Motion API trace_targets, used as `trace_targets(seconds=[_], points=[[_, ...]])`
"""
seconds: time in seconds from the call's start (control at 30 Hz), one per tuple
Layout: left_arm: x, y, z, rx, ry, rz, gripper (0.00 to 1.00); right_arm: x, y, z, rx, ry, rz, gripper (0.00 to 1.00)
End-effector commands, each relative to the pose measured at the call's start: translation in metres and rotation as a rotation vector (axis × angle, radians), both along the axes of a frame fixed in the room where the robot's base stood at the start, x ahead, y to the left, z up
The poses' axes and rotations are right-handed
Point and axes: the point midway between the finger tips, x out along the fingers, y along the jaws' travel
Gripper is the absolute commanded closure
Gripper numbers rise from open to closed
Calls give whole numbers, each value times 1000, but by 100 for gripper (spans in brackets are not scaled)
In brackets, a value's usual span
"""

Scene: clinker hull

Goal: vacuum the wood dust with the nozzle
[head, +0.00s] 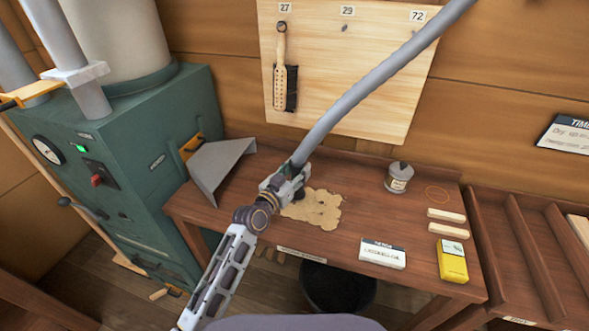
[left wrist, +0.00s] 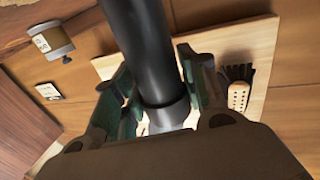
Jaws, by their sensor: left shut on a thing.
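The wood dust (head: 316,209) is a flat tan patch on the brown bench (head: 375,215). My left gripper (head: 292,180) is at the patch's upper left edge, shut on the vacuum nozzle at the end of a grey hose (head: 365,90). The nozzle's dark lower end (head: 298,195) shows just below the fingers, over or at the dust's edge; contact with the bench cannot be told. In the left wrist view the fingers (left wrist: 160,95) flank a dark tube (left wrist: 140,40). My right gripper is not in view.
A grey metal scoop-like hood (head: 220,165) stands at the bench's left, beside a green machine (head: 150,150). A brush (head: 286,85) hangs behind. A dark bin (head: 338,287) is below.

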Motion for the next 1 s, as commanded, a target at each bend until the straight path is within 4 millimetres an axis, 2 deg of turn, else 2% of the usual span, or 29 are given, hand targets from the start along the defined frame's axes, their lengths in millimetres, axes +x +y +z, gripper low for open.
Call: trace_targets(seconds=[0.3,0.6,1.0], points=[[-3,-10,2,-2,-1,-1,87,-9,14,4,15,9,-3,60],[-6,-18,2,-2,-1,0,87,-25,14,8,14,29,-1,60],[-10,-30,1,-1,0,-1,87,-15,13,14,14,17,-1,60]])
